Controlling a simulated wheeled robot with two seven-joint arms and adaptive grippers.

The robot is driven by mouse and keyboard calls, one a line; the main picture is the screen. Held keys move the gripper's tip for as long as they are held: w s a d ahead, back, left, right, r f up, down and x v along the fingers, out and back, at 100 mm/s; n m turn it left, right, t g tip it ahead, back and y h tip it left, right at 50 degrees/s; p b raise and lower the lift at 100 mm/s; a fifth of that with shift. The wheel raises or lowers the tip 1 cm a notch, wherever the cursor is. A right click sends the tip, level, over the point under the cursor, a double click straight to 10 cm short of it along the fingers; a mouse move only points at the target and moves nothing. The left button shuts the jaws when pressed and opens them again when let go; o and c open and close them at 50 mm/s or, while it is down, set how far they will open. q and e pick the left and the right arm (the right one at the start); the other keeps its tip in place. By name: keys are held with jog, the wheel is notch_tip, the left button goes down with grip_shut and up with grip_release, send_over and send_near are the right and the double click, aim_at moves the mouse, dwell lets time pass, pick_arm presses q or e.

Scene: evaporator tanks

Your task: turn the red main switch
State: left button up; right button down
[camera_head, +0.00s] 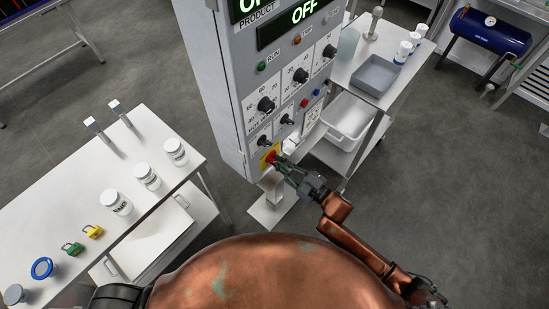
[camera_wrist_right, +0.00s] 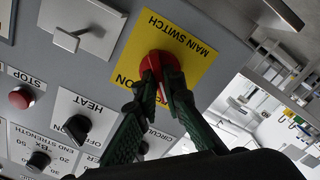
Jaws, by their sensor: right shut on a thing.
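The red main switch (camera_head: 270,158) sits on a yellow plate low on the front of the grey control cabinet (camera_head: 232,110). In the right wrist view the red knob (camera_wrist_right: 158,64) shows close up, on the yellow plate (camera_wrist_right: 185,35) marked MAIN SWITCH. My right gripper (camera_head: 284,164) reaches the knob from the right, and its green fingers (camera_wrist_right: 163,85) are shut on it, one on each side. The fingers hide part of the knob and of the plate's lettering. The cabinet's display (camera_head: 300,14) reads OFF. My left gripper is not in view.
Black knobs (camera_head: 265,104) and small buttons sit above the switch. A white table (camera_head: 60,180) with jars and padlocks stands at the left. A trolley (camera_head: 345,70) with a grey tray (camera_head: 376,74) and a white bin (camera_head: 346,120) stands right of the cabinet.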

jog(key=shift+m+p, duration=0.75)
jog(key=shift+m, duration=0.25)
jog(key=shift+f+m+p, duration=0.1)
jog(key=shift+m+p, duration=0.65)
jog(key=shift+m, duration=0.35)
